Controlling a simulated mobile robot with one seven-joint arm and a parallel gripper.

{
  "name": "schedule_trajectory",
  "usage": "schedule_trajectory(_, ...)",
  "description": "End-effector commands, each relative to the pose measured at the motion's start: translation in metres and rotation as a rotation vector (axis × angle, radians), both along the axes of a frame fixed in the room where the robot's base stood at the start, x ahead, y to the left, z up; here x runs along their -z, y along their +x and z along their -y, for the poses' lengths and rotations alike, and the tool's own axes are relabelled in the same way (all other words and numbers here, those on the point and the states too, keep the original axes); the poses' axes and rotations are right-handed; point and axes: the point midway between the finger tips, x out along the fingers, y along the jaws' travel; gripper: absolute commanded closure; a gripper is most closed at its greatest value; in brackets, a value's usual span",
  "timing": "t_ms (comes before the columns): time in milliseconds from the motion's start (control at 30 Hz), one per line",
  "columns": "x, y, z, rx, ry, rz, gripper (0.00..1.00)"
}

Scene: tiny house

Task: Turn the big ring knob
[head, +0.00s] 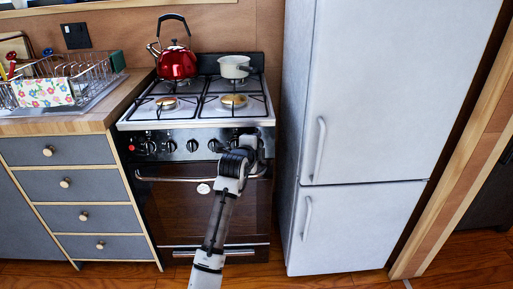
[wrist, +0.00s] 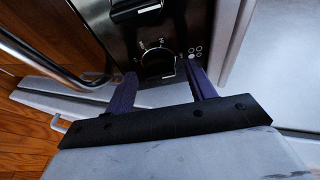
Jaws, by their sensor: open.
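The stove's front panel (head: 180,147) carries a row of dark knobs below the cooktop. In the wrist view a dark knob with a bright ring-like edge (wrist: 157,57) is on the black panel, with small marks around it. My gripper (wrist: 160,71) is open, its two purple fingers pointing at this knob from either side. The knob shows in the gap at the fingertips; I cannot tell whether they touch it. In the head view my arm reaches the right end of the panel and hides the fingers and that knob.
Another knob (wrist: 137,8) is close by on the panel. The oven handle (head: 160,179) runs below the knobs. A red kettle (head: 177,62) and a white pot (head: 234,67) stand on the stove. The fridge (head: 360,100) stands close on the right, drawers (head: 75,183) on the left.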

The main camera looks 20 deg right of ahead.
Motion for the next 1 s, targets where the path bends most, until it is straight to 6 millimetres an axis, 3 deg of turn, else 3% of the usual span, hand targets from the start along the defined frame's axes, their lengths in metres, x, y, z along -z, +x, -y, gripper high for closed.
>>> schedule_trajectory(267,-0.006,-0.016,-0.012,0.000,-0.002,0.001,0.45)
schedule_trajectory(700,-0.034,-0.088,-0.066,-0.001,-0.002,0.001,0.45)
schedule_trajectory(1000,-0.042,-0.106,-0.078,0.000,0.000,0.000,0.45)
